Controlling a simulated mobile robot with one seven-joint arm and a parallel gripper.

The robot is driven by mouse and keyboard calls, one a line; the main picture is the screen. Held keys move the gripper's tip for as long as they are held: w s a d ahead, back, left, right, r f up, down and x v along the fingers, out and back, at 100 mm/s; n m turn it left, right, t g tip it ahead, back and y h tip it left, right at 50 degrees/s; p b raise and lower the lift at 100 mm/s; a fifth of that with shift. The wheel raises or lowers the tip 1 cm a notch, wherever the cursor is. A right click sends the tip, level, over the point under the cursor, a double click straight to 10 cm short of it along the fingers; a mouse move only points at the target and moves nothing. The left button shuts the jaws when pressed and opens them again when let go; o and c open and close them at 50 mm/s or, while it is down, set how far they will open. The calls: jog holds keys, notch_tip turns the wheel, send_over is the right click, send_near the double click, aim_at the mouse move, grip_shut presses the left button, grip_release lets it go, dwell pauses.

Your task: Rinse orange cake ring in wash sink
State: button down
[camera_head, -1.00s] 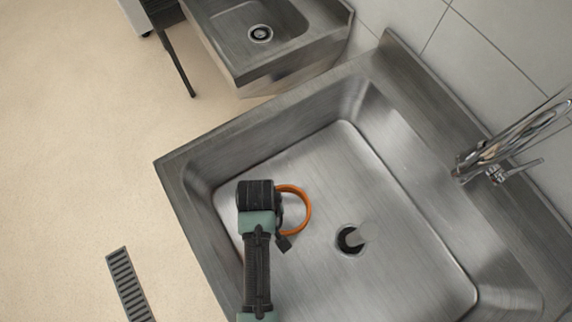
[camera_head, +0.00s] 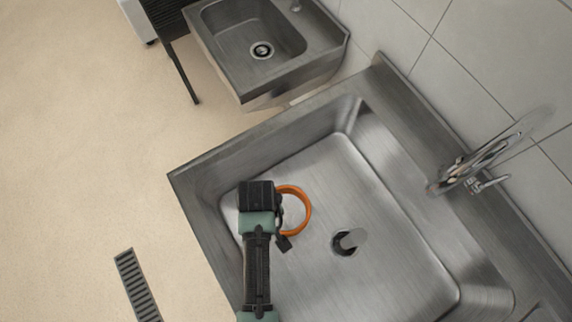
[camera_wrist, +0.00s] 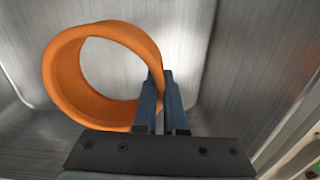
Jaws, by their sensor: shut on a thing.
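The orange cake ring (camera_head: 307,208) is a plain open hoop. In the wrist view the ring (camera_wrist: 62,75) fills the upper left, with its right wall between the fingers of my gripper (camera_wrist: 165,88). My gripper (camera_head: 283,222) is shut on that wall. In the head view, gripper and ring are over the left part of the wash sink (camera_head: 400,255), left of the drain (camera_head: 345,243). The ring's height above the basin floor cannot be told. The faucet (camera_head: 480,165) stands at the sink's back right; no water stream is clear.
A smaller sink (camera_head: 245,45) with its own drain stands beyond the wash sink. A tiled wall (camera_head: 470,75) runs behind the sinks at right. The tan floor (camera_head: 90,150) at left is clear, with a floor grate (camera_head: 137,285) in it.

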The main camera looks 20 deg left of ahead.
jog(key=shift+r+p, duration=6)
jog(key=shift+r, duration=0.05)
notch_tip(320, 180, up, 4)
jog(key=p, duration=0.4)
jog(key=shift+f, duration=0.1)
